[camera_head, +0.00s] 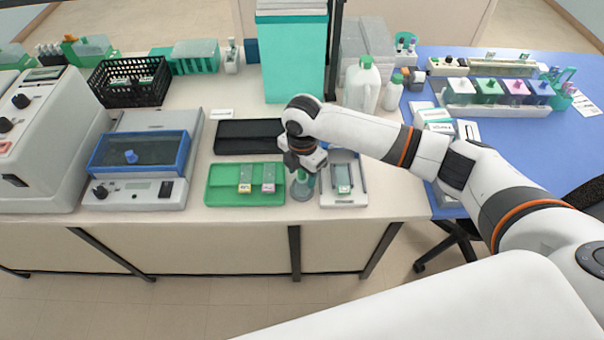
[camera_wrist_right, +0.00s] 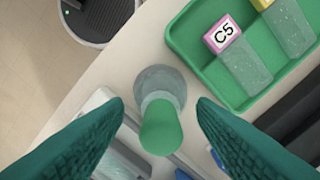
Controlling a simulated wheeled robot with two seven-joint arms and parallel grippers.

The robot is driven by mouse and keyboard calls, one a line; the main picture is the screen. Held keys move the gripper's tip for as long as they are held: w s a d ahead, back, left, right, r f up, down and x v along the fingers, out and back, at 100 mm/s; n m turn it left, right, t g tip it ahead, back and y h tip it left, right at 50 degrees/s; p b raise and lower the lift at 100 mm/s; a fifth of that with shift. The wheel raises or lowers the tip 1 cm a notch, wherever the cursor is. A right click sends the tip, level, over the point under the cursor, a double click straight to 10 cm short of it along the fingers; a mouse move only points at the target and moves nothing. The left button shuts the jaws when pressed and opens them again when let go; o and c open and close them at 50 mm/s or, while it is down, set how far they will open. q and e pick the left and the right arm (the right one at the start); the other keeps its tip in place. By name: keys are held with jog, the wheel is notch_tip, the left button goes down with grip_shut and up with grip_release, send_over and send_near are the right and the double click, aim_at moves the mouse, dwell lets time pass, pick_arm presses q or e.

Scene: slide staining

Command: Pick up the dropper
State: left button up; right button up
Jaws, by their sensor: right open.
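The dropper has a green bulb (camera_wrist_right: 160,132) and stands in a grey round holder (camera_wrist_right: 158,82), seen from above in the right wrist view. In the head view the dropper (camera_head: 301,176) and holder (camera_head: 302,193) are between the green tray and a white device, partly hidden by my gripper. My right gripper (camera_head: 304,166) is just above the dropper. In the right wrist view its two fingers (camera_wrist_right: 161,108) are open, one on each side of the bulb, with a gap on both sides. My left gripper is not in view.
A green tray (camera_head: 218,199) with two labelled slides lies left of the dropper; it also shows in the right wrist view (camera_wrist_right: 188,50). A white device (camera_head: 344,200) stands close on the right. A black case (camera_head: 247,137) lies behind. The table's front edge is near.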

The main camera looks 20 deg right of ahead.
jog(key=shift+c, duration=0.2)
jog(key=c, duration=1)
